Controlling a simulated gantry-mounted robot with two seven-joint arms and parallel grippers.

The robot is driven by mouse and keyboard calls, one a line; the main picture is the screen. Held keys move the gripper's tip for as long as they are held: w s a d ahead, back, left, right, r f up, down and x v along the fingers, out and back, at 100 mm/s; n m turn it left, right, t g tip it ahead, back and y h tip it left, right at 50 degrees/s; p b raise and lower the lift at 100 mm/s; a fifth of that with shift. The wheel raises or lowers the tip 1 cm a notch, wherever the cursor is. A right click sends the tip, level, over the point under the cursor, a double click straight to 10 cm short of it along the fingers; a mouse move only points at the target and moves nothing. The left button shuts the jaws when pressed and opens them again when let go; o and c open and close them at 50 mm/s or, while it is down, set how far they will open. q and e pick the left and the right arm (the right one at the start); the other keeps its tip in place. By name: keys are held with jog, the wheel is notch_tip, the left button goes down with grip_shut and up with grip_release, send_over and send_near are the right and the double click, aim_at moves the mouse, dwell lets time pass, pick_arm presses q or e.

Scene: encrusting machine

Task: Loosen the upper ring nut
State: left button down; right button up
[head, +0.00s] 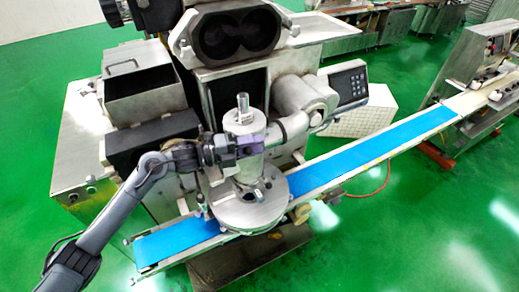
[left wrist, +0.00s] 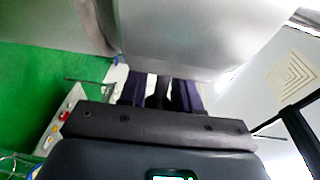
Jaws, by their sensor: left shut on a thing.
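The upper ring nut (head: 244,121) is a grey metal cylinder on the machine's upright centre column, with a thin rod standing out of its top. My left gripper (head: 252,143) reaches in from the left and is shut on the upper ring nut, its purple-tinted fingers against the nut's side. In the left wrist view the dark fingers (left wrist: 160,92) point at a smooth grey metal surface that fills the top; their tips are partly hidden, so the contact itself does not show. My right gripper is in neither view.
A round metal base (head: 245,212) lies below the column, over a blue conveyor belt (head: 375,150) running from lower left to upper right. A bent metal pipe (head: 292,128) joins the column from the right. A control panel (head: 348,85) stands behind. Green floor is open at lower right.

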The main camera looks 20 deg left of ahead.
pick_arm(q)
jog(key=shift+s+a+m+g+h+b, duration=0.25)
jog(key=shift+m+g+h+b, duration=0.2)
jog(key=shift+g+b, duration=0.1)
jog(key=shift+s+a+m+g+h+b, duration=0.25)
jog(key=shift+m+g+h+b, duration=0.1)
jog(key=shift+g+h+b, duration=0.15)
jog(key=c, duration=0.9)
grip_release()
jog(key=shift+a, duration=0.1)
jog(key=shift+s+a+f, duration=0.1)
jog(key=shift+a, duration=0.1)
jog(key=b+v, duration=0.3)
jog(key=v, duration=0.7)
